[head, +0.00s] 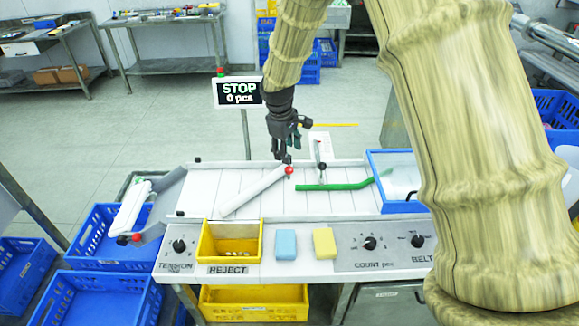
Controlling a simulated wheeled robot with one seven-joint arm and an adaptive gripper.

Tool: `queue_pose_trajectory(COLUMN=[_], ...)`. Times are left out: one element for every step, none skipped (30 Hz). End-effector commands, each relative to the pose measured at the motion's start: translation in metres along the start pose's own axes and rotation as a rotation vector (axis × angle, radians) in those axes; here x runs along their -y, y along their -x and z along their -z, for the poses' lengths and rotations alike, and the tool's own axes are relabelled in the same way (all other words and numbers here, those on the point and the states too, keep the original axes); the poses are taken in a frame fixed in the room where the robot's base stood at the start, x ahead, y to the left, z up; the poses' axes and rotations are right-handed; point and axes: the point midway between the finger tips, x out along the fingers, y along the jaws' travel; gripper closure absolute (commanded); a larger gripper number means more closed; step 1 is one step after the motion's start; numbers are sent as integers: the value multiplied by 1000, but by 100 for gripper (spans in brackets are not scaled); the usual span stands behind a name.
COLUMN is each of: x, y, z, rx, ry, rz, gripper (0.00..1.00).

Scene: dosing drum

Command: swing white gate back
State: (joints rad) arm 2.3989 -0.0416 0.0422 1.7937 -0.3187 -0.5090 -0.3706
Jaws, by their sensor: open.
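The white gate (255,192) is a long bar lying slantwise across the pale slatted belt (205,185). Its red knob (289,170) is at the upper right end. My gripper (286,157) is open and points down just above the red knob. I cannot tell whether a fingertip touches it. A green bar (345,185) lies across the belt to the right, with a small upright post (318,153) beside it.
A yellow REJECT bin (229,254) and blue and yellow blocks (286,244) are along the front panel. A blue-framed box (393,207) stands at the belt's right. A STOP sign (238,92) stands behind. Blue crates (105,295) are at left. The belt's left part is clear.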

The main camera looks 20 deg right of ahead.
Motion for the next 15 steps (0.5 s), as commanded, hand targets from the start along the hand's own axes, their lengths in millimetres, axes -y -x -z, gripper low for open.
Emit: queue_pose_trajectory(x=[1, 1, 2, 2, 2, 2, 1, 1, 1, 1, 0, 0, 0, 0, 0], y=[-6, -10, -15, -18, -22, -27, -30, -34, -39, -42, -45, -50, -54, -57, -61], z=[1, 1, 2, 2, 2, 2, 2, 1, 1, 0, 1, 0, 0, 0, 0], rx=[2, 2, 2, 2, 3, 2, 1, 1, 2, 2, 1, 1, 2, 2, 2], ry=[2, 3, 3, 3, 3, 3, 3, 2, 2, 2, 1, 1, 0, 0, 0], rz=[2, 2, 2, 2, 3, 3, 2, 2, 3, 3, 2, 2, 2, 2, 2], gripper=[51, 51, 51, 51, 51, 51, 51, 51, 51, 51, 51, 51, 51, 51, 51])
